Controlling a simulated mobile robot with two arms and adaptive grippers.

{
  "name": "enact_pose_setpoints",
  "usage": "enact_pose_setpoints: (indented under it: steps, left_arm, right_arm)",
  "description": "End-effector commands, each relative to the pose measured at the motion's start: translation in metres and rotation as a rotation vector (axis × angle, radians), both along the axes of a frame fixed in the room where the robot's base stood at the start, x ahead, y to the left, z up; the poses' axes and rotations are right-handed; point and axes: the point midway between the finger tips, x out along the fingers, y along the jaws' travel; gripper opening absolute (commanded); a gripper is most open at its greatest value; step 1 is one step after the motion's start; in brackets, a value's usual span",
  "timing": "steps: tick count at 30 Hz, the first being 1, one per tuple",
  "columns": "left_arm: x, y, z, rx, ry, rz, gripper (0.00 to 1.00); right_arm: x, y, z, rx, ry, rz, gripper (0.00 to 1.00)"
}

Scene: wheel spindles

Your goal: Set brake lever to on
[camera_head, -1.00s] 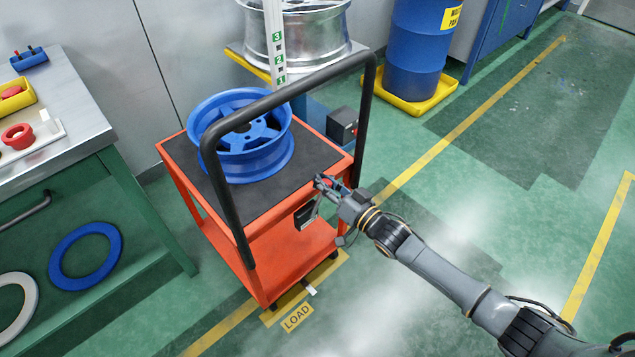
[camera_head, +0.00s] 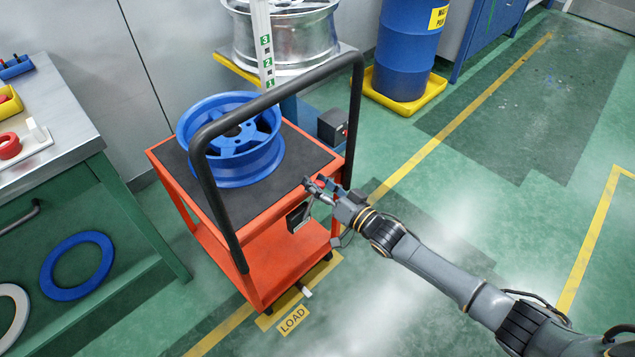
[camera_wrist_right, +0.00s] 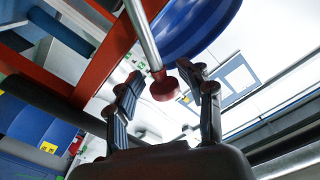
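The brake lever is a silver rod with a dark red knob (camera_wrist_right: 163,88) at its end, seen in the right wrist view. My right gripper (camera_wrist_right: 162,82) is open, with one finger on each side of the knob. I cannot tell whether either finger touches it. In the head view my right gripper (camera_head: 314,188) is at the right edge of the orange cart (camera_head: 268,262), just above a black panel (camera_head: 298,216) on its side. The lever is too small to make out there. My left gripper is out of view.
A blue wheel rim (camera_head: 232,168) lies on the cart's black top. The cart's black handle bar (camera_head: 280,95) arches over it, close to my right gripper. A workbench (camera_head: 50,120) stands at left. The green floor (camera_head: 480,220) at right is mostly clear.

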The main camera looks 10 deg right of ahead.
Motion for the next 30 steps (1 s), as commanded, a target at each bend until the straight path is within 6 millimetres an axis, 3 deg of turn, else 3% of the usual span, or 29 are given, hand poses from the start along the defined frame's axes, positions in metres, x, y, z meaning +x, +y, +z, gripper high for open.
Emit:
enact_pose_setpoints:
  steps: [8, 21, 30]
  left_arm:
    - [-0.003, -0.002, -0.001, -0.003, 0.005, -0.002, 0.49]
    - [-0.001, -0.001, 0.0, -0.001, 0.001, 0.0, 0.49]
    - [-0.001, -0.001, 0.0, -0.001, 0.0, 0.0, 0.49]
  right_arm:
    - [-0.007, -0.004, 0.0, 0.0, 0.0, 0.001, 0.49]
    - [-0.077, -0.055, 0.0, -0.001, 0.002, 0.0, 0.49]
    - [-0.097, -0.07, 0.001, 0.001, -0.001, -0.001, 0.49]
